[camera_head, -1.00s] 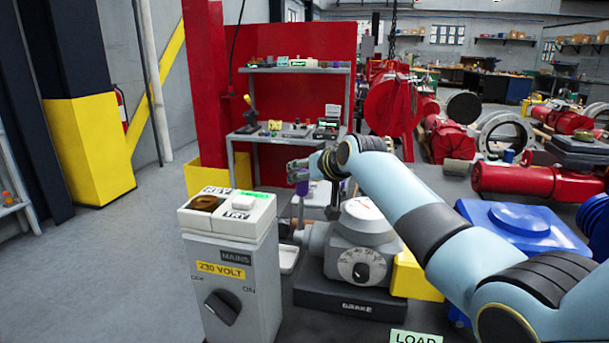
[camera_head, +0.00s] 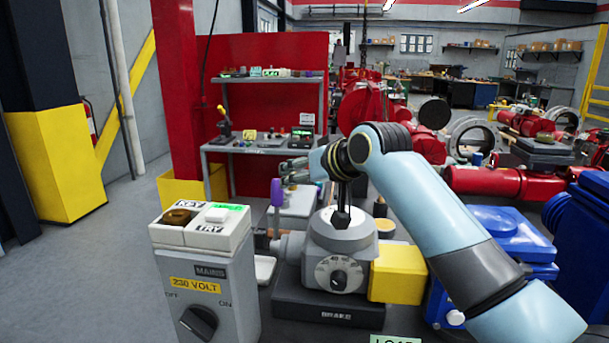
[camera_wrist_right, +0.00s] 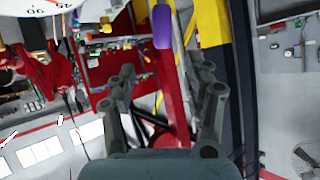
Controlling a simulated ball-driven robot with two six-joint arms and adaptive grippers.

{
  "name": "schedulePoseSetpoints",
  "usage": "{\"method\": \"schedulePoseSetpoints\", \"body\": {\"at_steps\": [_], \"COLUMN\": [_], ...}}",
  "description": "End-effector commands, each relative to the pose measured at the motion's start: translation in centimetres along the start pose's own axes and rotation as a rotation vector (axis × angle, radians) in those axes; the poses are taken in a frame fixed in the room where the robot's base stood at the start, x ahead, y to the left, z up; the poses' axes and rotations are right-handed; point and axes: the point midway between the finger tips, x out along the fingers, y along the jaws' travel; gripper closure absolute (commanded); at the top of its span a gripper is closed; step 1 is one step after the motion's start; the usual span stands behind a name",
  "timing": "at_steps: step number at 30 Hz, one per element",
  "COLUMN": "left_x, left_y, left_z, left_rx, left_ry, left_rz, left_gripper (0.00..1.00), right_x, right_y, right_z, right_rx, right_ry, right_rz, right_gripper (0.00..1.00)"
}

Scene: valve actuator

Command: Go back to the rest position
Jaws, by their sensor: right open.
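My right gripper (camera_head: 292,169) is open and empty. In the head view it points left, above the grey brake unit (camera_head: 338,240) and just behind the purple handle (camera_head: 277,191). In the wrist view its two fingers (camera_wrist_right: 165,82) stand apart with nothing between them. The purple handle shows ahead of the fingertips (camera_wrist_right: 162,27) and looks clear of them. The brake unit has a numbered front dial (camera_head: 339,280). My left gripper is out of view.
The mains box (camera_head: 222,290) with its key and try top (camera_head: 200,224) stands at the front left. A yellow block (camera_head: 397,274) and a blue machine (camera_head: 510,240) are to the right. A shelf (camera_head: 265,146) stands behind.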

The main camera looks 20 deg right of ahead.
Motion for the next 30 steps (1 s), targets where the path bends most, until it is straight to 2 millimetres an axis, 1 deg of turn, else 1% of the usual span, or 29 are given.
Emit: {"method": "schedulePoseSetpoints", "body": {"at_steps": [1, 4, 17, 20, 22, 23, 26, 27, 29, 30], "left_x": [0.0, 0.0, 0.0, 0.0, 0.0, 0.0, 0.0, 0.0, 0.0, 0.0], "left_y": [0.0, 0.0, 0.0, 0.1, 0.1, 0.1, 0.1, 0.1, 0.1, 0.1], "left_z": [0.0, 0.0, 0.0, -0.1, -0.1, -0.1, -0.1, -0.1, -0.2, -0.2], "left_rx": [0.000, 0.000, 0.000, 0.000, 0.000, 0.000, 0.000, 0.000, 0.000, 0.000], "left_ry": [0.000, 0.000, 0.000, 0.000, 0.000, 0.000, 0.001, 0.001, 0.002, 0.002], "left_rz": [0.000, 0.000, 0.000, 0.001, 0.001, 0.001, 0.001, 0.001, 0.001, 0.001], "left_gripper": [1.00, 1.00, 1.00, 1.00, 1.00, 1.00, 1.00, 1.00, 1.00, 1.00], "right_x": [-0.5, -0.9, -1.0, -1.1, -1.7, -2.1, -4.5, -6.1, -8.6, -10.3], "right_y": [0.0, 0.0, 0.0, 0.0, 0.1, 0.2, 0.4, 0.6, 0.7, 0.8], "right_z": [0.1, 0.0, 0.0, 0.6, 2.3, 3.5, 9.2, 11.9, 15.7, 17.8], "right_rx": [-0.001, -0.001, 0.000, -0.003, -0.012, -0.018, -0.050, -0.066, -0.091, -0.104], "right_ry": [0.000, -0.001, -0.001, -0.010, -0.039, -0.060, -0.162, -0.214, -0.292, -0.339], "right_rz": [0.001, 0.000, 0.000, 0.003, 0.011, 0.016, 0.044, 0.060, 0.082, 0.095], "right_gripper": [0.49, 0.49, 0.49, 0.49, 0.49, 0.49, 0.49, 0.49, 0.49, 0.49]}}
